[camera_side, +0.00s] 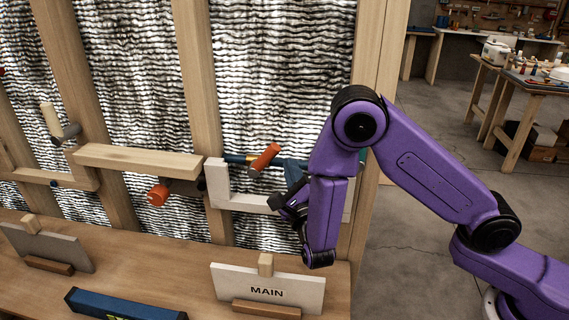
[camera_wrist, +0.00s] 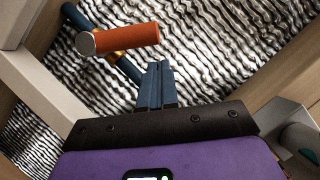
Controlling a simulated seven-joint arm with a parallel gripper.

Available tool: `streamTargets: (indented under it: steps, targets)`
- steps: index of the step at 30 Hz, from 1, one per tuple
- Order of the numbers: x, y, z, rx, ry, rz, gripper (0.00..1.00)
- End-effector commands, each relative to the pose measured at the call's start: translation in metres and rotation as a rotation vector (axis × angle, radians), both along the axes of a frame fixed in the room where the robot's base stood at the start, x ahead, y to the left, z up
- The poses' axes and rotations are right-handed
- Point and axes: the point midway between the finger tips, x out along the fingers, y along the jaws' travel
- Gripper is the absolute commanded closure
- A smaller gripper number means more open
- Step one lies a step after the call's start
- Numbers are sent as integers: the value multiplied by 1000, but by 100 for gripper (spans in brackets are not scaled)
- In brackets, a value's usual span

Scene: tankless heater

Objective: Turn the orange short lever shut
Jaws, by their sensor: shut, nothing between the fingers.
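The orange short lever (camera_side: 265,158) is a stubby orange cylinder on a dark teal pipe (camera_side: 235,158) at the wall frame. It points up and to the right in the side view, tilted from the pipe's line. In the wrist view the lever (camera_wrist: 125,38) lies across the upper left, with a grey round end at its left. My gripper (camera_wrist: 157,68) has its dark blue fingers together and empty, just below and right of the lever's right end. In the side view my gripper (camera_side: 290,168) is right of the lever, partly hidden by my wrist. I cannot tell if the fingers touch the lever.
A white bracket (camera_side: 217,185) frames the pipe. A second orange handle (camera_side: 158,193) hangs under a wooden rail (camera_side: 138,160) to the left. A sign reading MAIN (camera_side: 268,289) stands on the bench below, beside a grey plate (camera_side: 45,248) and a blue bar (camera_side: 120,305).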

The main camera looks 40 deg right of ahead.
Motion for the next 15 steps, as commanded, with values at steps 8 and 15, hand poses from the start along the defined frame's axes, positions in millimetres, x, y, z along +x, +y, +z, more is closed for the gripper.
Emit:
streamTargets:
  steps: [8, 15]
  targets:
    - [17, 8, 13, 1, 0, 0, 100]
    - [18, 8, 14, -1, 1, 0, 100]
